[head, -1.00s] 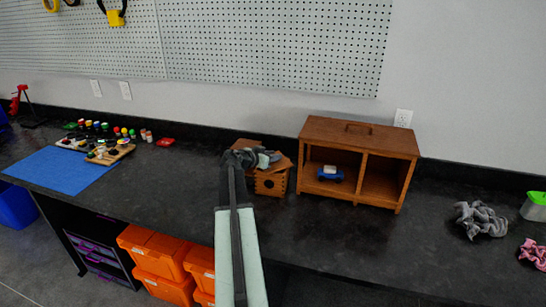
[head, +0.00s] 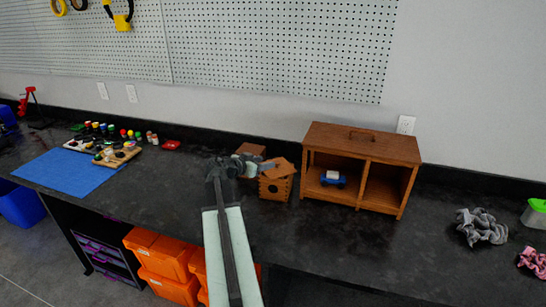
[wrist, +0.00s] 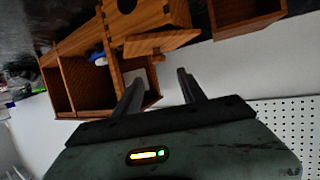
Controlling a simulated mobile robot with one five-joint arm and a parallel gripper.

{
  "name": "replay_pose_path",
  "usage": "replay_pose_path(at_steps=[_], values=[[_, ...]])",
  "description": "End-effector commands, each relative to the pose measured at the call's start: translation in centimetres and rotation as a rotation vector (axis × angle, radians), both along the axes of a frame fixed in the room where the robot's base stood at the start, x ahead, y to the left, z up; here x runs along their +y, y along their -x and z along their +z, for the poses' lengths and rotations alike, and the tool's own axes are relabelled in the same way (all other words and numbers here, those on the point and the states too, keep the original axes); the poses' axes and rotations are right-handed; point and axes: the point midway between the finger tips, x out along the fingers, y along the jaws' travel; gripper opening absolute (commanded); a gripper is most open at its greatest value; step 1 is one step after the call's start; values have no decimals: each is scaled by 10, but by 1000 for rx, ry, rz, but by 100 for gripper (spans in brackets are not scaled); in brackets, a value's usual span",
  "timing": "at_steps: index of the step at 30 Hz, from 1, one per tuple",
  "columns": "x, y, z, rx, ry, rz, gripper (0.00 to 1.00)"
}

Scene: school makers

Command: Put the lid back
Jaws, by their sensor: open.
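A small wooden box (head: 275,187) with a round hole in its front stands on the dark bench. A wooden lid (head: 279,168) lies crooked and tilted at its top; I cannot tell how it is supported. In the wrist view the lid (wrist: 160,43) is a slanted board at the box's (wrist: 155,14) top edge. My gripper (head: 264,167) is close to the lid, on its left in the head view. In the wrist view its two fingers (wrist: 160,78) are apart with nothing visibly held, and the lid is just beyond their tips.
A wooden cabinet (head: 365,144) with a blue toy car (head: 333,178) stands right of the box. Another wooden piece (head: 248,149) is just behind my gripper. A blue mat (head: 65,172) and small bottles are at left, grey cloth (head: 482,226) at right. The bench front is clear.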

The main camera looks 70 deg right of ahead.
Motion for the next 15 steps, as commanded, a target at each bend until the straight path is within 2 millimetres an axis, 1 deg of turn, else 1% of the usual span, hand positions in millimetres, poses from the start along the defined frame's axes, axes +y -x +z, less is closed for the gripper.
replay_pose_path(at_steps=[1,3,6,15], values=[[10,-2,7,1,0,1,48],[18,-6,9,1,1,1,48],[25,-8,10,0,1,0,48],[27,-10,10,0,0,0,48]])
